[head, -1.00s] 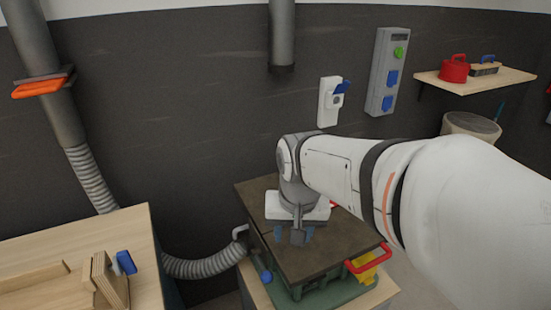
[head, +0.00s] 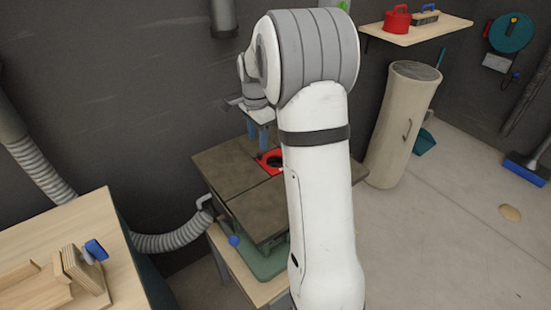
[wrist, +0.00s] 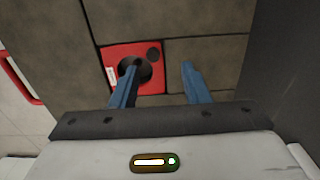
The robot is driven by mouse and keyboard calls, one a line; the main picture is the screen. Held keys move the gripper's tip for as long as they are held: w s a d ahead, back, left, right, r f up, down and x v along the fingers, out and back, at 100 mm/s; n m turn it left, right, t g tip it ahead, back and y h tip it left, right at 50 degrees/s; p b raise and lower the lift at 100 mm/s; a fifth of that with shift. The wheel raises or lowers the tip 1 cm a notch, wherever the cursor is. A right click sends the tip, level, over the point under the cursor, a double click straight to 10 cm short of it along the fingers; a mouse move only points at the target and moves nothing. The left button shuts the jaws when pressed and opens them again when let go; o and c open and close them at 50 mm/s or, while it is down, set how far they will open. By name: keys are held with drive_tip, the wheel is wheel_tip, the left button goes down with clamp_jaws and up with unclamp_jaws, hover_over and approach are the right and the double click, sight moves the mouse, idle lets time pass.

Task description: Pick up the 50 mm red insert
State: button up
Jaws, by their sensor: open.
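The red insert is a flat red plate with a round dark hole, set in the dark table top (head: 225,165). In the wrist view the red insert (wrist: 122,51) lies just beyond my fingers and has a small white label too small to read. In the head view the red insert (head: 264,161) is partly hidden by my arm. My gripper (head: 259,138) is open and empty, with blue fingers, above the table behind the insert. In the wrist view my gripper (wrist: 158,66) has its left finger across the insert's hole and its right finger over bare table top.
A wooden bench (head: 95,215) with a blue-handled wooden piece stands at left. A grey hose (head: 175,240) curves to the machine. The dark wall is close behind. In the wrist view a red handle (wrist: 18,78) shows at left. A beige cylinder (head: 403,120) stands right; floor there is mostly clear.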

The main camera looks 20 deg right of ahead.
sight(260, 153)
drive_tip(key=f, duration=0.3)
drive_tip(key=shift+s+d+f+p, duration=0.15)
drive_tip(key=shift+s+f+p, duration=0.2)
drive_tip(key=shift+p, duration=0.05)
drive_tip(key=shift+f, duration=0.6)
drive_tip(key=shift+c, duration=0.4)
clamp_jaws()
